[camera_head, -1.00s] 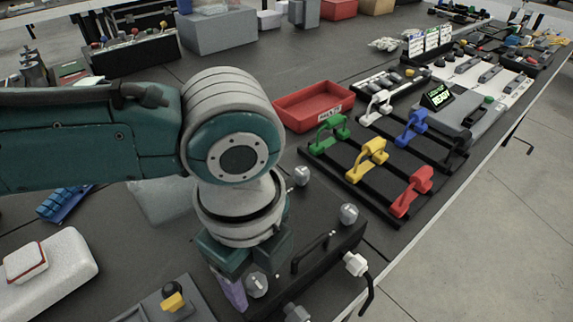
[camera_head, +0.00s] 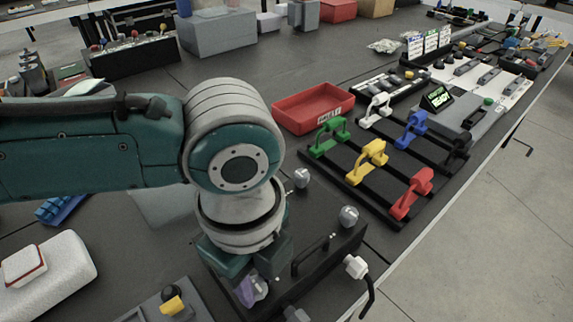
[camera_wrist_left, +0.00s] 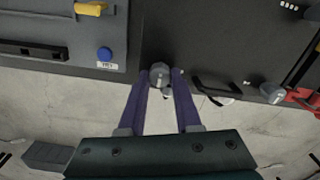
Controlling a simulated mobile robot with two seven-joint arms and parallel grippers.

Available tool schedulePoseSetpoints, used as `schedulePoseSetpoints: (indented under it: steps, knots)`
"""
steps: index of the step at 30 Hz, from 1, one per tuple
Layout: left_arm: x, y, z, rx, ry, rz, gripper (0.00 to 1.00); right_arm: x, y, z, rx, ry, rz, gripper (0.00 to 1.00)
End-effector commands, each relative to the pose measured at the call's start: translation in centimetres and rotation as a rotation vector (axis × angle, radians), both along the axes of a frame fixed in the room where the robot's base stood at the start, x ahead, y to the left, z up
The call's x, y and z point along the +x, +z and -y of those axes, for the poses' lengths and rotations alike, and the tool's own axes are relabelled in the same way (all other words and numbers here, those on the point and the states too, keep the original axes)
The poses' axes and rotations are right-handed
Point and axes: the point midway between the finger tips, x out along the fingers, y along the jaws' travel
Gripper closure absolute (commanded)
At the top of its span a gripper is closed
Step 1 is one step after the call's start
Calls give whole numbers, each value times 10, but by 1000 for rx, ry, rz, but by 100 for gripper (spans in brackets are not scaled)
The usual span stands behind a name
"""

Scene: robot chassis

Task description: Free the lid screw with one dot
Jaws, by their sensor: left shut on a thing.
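The dark lid (camera_head: 335,262) lies at the table's front edge, with a black handle (camera_head: 312,254). Grey faceted screws stand at it: one at the back (camera_head: 302,177), one at the right (camera_head: 348,216), one at the front (camera_head: 295,314). My left gripper (camera_head: 251,291) points down at the lid's left part. Its purple fingers are shut on another grey screw (camera_wrist_left: 160,74), which shows between the fingertips in the wrist view. A small pale mark shows on the lid beside this screw, but I cannot surely read its dot count. My right gripper is not in view.
A red tray (camera_head: 285,121) and a rack with green, yellow, red, blue and white handles (camera_head: 362,182) stand behind the lid. A grey box with a yellow knob (camera_head: 172,301) is at the left.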

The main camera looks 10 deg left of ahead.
Motion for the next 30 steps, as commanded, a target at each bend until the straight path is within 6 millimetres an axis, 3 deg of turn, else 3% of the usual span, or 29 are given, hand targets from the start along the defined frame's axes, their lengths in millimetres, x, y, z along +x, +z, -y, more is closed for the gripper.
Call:
schedulePoseSetpoints:
  steps: [14, 30]
  knots:
    - [-1, 2, 0, 1, 59, -2, 100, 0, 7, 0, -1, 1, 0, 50]
    - [0, 3, 0, 0, 500, -4, 100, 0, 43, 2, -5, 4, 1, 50]
